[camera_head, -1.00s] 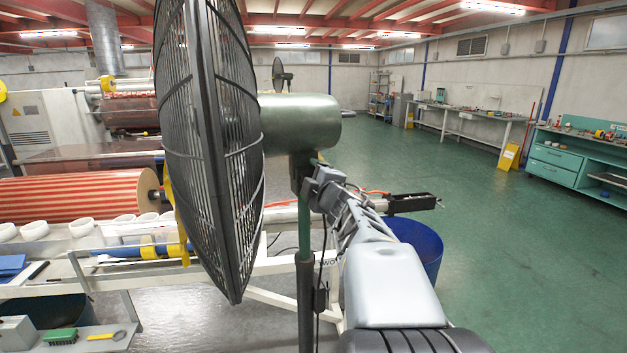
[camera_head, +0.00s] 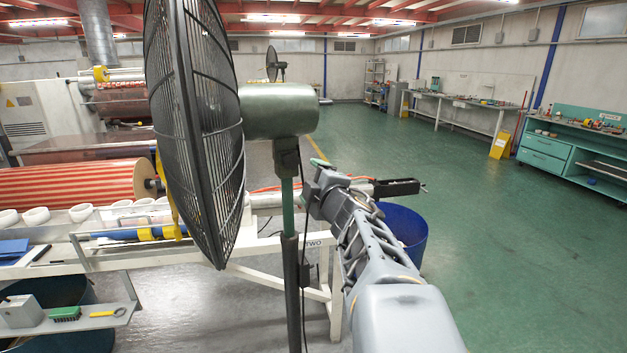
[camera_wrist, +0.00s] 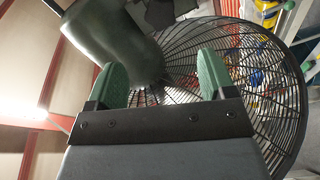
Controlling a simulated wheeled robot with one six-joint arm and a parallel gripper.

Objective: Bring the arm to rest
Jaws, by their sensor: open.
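My arm reaches up from the lower right of the head view toward the standing fan. My gripper (camera_wrist: 162,82) shows two green fingers spread apart in the wrist view, with nothing held between them. In the head view only a green fingertip shows at the far end of my arm, just right of the fan's pole. The fan (camera_head: 200,130) has a black cage and a green motor housing (camera_head: 280,111). In the wrist view the motor housing (camera_wrist: 115,45) and cage (camera_wrist: 275,90) appear beyond the fingers. I cannot tell the exact gap between gripper and fan.
A white frame (camera_head: 325,270) and a blue bin (camera_head: 404,232) stand behind my arm. A red-striped roll (camera_head: 75,188) lies at the left. Teal drawers (camera_head: 545,158) and a long bench (camera_head: 455,108) line the right wall. Green floor (camera_head: 490,245) is clear at the right.

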